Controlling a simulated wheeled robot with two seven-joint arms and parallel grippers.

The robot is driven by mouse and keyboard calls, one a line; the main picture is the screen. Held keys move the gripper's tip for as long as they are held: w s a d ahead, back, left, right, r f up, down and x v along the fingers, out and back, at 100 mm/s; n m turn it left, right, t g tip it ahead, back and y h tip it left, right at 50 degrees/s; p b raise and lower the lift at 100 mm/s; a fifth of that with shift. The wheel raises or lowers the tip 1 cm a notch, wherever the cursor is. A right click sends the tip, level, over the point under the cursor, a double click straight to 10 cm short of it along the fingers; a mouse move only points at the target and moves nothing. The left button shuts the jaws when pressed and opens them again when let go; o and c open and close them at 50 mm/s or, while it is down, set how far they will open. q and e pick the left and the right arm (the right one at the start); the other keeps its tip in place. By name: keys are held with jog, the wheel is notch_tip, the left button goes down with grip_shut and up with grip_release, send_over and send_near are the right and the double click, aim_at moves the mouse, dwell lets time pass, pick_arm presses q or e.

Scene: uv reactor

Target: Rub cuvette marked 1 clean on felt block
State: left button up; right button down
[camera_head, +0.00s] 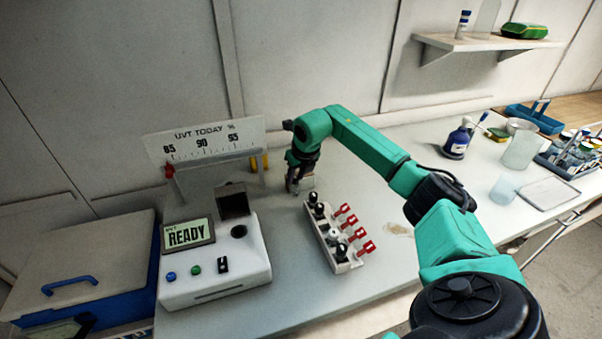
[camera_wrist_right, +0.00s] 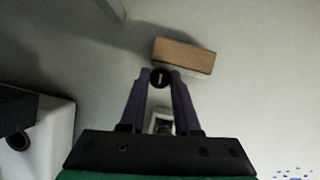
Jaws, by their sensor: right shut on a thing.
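My right gripper (camera_head: 292,188) reaches down at the back of the bench, to the right of the reactor. In the right wrist view its two fingers (camera_wrist_right: 160,84) are shut on a round black cap with a pale mark (camera_wrist_right: 160,77), which looks like the top of the cuvette. Its body is hidden below the cap. The felt block (camera_wrist_right: 184,55), a brown-topped pale block, lies just beyond the fingertips; whether the cuvette touches it I cannot tell. In the head view the block (camera_head: 307,183) is partly hidden behind the gripper. My left gripper is not in view.
A white rack (camera_head: 345,267) with black-capped items and red tags stands in front of my right gripper. The white reactor (camera_head: 215,281) with a "READY" screen stands to the left, with a percent scale (camera_head: 205,142) behind. Bottles and a blue rack stand far right.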

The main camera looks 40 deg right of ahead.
jog(key=shift+s+d+b, duration=0.2)
jog(key=shift+s+d, duration=0.1)
jog(key=shift+d, duration=0.55)
jog(key=shift+s+d+b, duration=0.2)
jog(key=shift+s+d, duration=0.1)
jog(key=shift+d, duration=0.55)
jog(key=shift+s+d+b, duration=0.2)
jog(key=shift+s+d, duration=0.1)
jog(key=shift+d, duration=0.55)
jog(key=shift+s+a+f+b, duration=0.1)
jog(key=shift+s+a+b, duration=0.15)
jog(key=shift+s, duration=0.3)
jog(key=shift+s+a+r+b, duration=0.1)
jog(key=shift+s+b, duration=0.2)
jog(key=shift+s, duration=0.2)
jog(key=shift+s+a+f+b, duration=0.1)
jog(key=shift+s+a+b, duration=0.15)
jog(key=shift+s, duration=0.3)
notch_tip(320, 180, up, 8)
jog(key=p, duration=0.6)
jog(key=shift+p, duration=0.3)
